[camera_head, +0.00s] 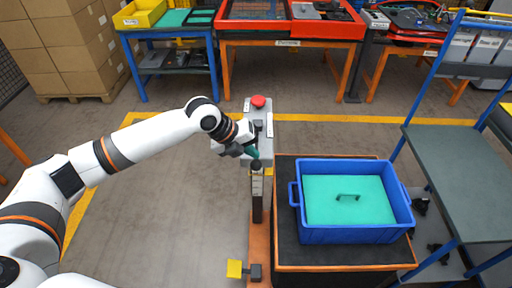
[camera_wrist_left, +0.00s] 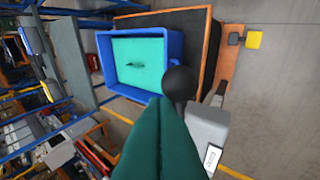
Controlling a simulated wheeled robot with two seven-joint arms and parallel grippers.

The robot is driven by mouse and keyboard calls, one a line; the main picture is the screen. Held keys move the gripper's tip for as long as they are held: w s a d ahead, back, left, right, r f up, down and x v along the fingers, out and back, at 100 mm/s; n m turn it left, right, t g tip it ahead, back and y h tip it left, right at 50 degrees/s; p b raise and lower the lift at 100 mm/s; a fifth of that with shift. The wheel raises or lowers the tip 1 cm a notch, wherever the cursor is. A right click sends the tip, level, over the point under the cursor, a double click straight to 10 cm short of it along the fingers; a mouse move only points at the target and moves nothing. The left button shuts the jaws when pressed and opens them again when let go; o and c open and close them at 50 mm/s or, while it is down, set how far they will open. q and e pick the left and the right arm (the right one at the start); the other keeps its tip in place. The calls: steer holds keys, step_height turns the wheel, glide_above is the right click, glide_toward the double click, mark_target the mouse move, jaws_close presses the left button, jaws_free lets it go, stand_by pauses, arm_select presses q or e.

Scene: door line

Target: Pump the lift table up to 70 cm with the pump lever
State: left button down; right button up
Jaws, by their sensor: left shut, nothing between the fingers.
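The lift table (camera_head: 286,249) has a dark top with an orange rim and carries a blue crate (camera_head: 355,233) with a teal lid or load. The pump lever's round black knob (camera_head: 257,165) stands beside the table's left side, in front of the grey pump housing. The knob is also large in the left wrist view (camera_wrist_left: 178,83). My left gripper (camera_head: 254,154) is shut and empty. Its green fingertips are close to the knob; I cannot tell whether they touch it. The lever's shaft is mostly hidden. My right gripper is not in view.
A red button (camera_head: 259,102) tops the grey housing. A yellow pedal (camera_head: 234,268) sits low at the front. A blue-framed shelf cart (camera_head: 465,165) stands close on the right. Workbenches and stacked boxes (camera_head: 70,45) line the back. The floor to the left is clear.

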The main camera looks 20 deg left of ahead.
arm_select(q)
steer(key=shift+s+d+f+b, duration=0.1)
steer(key=shift+s+f+b, duration=0.15)
steer(key=shift+f, duration=0.4)
steer(key=shift+s+d+f+b, duration=0.1)
steer(key=shift+s+f+b, duration=0.1)
steer(key=shift+f, duration=0.4)
stand_by(0.8)
steer(key=shift+r, duration=0.1)
stand_by(0.4)
steer(key=shift+w+a+r+p, duration=0.1)
steer(key=shift+w+r+p, duration=0.05)
steer(key=shift+r+p, duration=0.4)
steer(key=shift+w+a+r+p, duration=0.15)
steer(key=shift+r+p, duration=0.15)
steer(key=shift+r, duration=0.3)
steer(key=shift+w+a+r+p, duration=0.1)
steer(key=shift+w+r+p, duration=0.2)
steer(key=shift+r+p, duration=0.35)
steer(key=shift+w+r+p, duration=0.35)
steer(key=shift+r+p, duration=0.05)
steer(key=shift+r, duration=0.45)
steer(key=shift+w+a+r+p, duration=0.1)
steer(key=shift+w+r+p, duration=0.2)
steer(key=shift+r+p, duration=0.35)
steer(key=shift+r, duration=0.1)
